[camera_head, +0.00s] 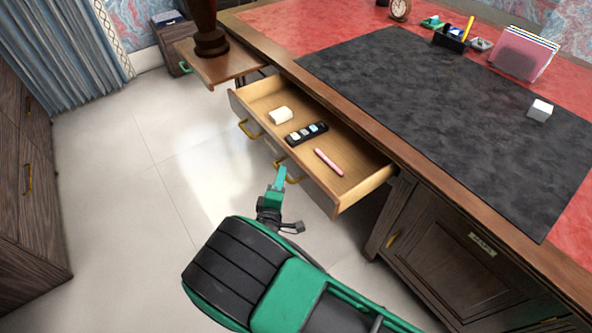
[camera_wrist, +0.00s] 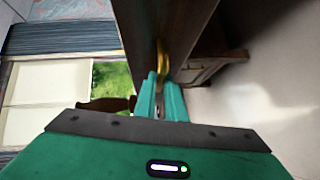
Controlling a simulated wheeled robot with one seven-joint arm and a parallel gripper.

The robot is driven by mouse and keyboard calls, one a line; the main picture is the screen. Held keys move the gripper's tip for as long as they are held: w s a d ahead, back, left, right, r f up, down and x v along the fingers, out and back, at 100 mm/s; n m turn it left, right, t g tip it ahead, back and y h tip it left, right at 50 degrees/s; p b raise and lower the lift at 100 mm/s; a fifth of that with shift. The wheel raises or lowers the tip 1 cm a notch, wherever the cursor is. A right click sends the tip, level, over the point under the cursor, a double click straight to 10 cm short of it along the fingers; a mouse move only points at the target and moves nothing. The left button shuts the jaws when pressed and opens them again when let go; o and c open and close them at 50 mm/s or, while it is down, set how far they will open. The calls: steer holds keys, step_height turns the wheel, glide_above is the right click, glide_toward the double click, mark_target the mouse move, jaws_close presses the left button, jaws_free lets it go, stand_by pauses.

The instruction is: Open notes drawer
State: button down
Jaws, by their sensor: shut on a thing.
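A wide wooden drawer (camera_head: 362,170) stands pulled out from the desk, its inside in view. It holds a cream roll-like object (camera_head: 281,116), a black tray with pale pieces (camera_head: 307,133) and a pink pen-like stick (camera_head: 328,162). Its front has two brass handles, a left one (camera_head: 248,129) and a right one (camera_head: 291,178). My gripper (camera_head: 279,171) is shut on the right handle, which also shows in the wrist view (camera_wrist: 163,62) between and beyond my green fingers (camera_wrist: 161,85). The fingers partly hide the handle. No label naming this drawer is readable.
A pull-out wooden board (camera_head: 238,64) with a dark vase-like object (camera_head: 208,40) juts out beyond the drawer. A desk cabinet door (camera_head: 435,240) is closed at right. A dark cabinet (camera_head: 30,200) stands at left. Pale floor (camera_head: 140,190) between is clear.

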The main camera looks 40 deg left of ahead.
steer(key=shift+s+a+f, duration=0.1)
steer(key=shift+s+a, duration=0.1)
steer(key=shift+s, duration=0.3)
steer(key=shift+s+a+f, duration=0.1)
steer(key=shift+s+a, duration=0.1)
steer(key=shift+s, duration=0.3)
steer(key=c, duration=1.8)
jaws_free()
steer(key=shift+w+r, duration=0.1)
steer(key=shift+d, duration=0.1)
steer(key=v, duration=1)
steer(key=shift+s+d, duration=0.15)
steer(key=shift+s, duration=0.2)
steer(key=shift+s, duration=0.1)
